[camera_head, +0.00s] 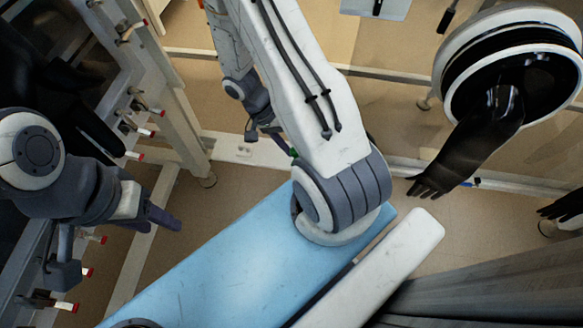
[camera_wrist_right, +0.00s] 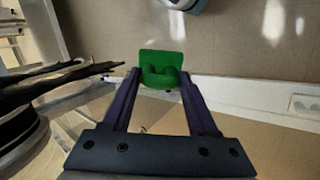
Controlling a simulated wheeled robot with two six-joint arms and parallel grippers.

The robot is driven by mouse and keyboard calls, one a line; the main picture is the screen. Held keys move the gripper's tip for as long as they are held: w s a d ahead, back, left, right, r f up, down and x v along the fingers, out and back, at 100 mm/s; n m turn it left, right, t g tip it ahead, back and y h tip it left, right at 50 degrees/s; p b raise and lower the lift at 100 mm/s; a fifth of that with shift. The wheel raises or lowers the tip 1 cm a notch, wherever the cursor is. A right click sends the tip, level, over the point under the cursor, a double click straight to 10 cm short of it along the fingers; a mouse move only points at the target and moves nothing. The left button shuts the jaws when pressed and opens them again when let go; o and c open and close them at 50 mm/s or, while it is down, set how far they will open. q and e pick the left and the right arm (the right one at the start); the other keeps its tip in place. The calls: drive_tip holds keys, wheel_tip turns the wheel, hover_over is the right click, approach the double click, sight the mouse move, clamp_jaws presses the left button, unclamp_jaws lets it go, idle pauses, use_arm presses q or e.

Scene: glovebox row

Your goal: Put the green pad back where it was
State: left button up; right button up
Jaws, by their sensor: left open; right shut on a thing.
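The green pad (camera_wrist_right: 162,60) is between the fingertips of my right gripper (camera_wrist_right: 160,82) in the right wrist view. That gripper is shut on it and holds it above the floor. In the head view only a small green bit of the pad (camera_head: 293,152) shows beside my right arm, which hides most of it. My left gripper (camera_head: 158,216) is open and empty at the left of the head view, near the frame with red-tipped handles. The place the pad came from cannot be told from these views.
A round glovebox port (camera_head: 507,45) with a black glove (camera_head: 465,150) hanging from it is at upper right. A metal frame with several red-tipped handles (camera_head: 135,125) stands at left, with another black glove (camera_head: 90,125) near it. Bare floor (camera_head: 235,185) lies between.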

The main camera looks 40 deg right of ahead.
drive_tip(key=f+m+t+y+b, duration=0.1)
drive_tip(key=f+m, duration=0.1)
drive_tip(key=w+f+m+y+b, duration=0.1)
drive_tip(key=f+m, duration=0.1)
drive_tip(key=f, duration=0.1)
drive_tip(key=w+f+m+t+y+b, duration=0.1)
drive_tip(key=f, duration=0.1)
drive_tip(key=shift+a+f+m+t+b, duration=0.1)
drive_tip(key=shift+f+m+t+b, duration=0.05)
drive_tip(key=shift+m+t+b, duration=0.2)
drive_tip(key=w+d+f+m+t+b, duration=0.4)
drive_tip(key=w+d+f+m+b, duration=0.25)
drive_tip(key=m, duration=0.25)
drive_tip(key=f+b, duration=0.1)
drive_tip(key=f, duration=0.2)
drive_tip(key=f+b, duration=0.2)
drive_tip(key=f, duration=0.1)
drive_tip(key=f+b, duration=0.2)
drive_tip(key=f, duration=0.1)
drive_tip(key=shift+w+d, duration=0.25)
drive_tip(key=shift+w, duration=0.15)
drive_tip(key=shift+r, duration=0.15)
drive_tip(key=o, duration=1.2)
use_arm(q)
wheel_tip(320, 180, down, 17)
drive_tip(key=shift+r, duration=0.1)
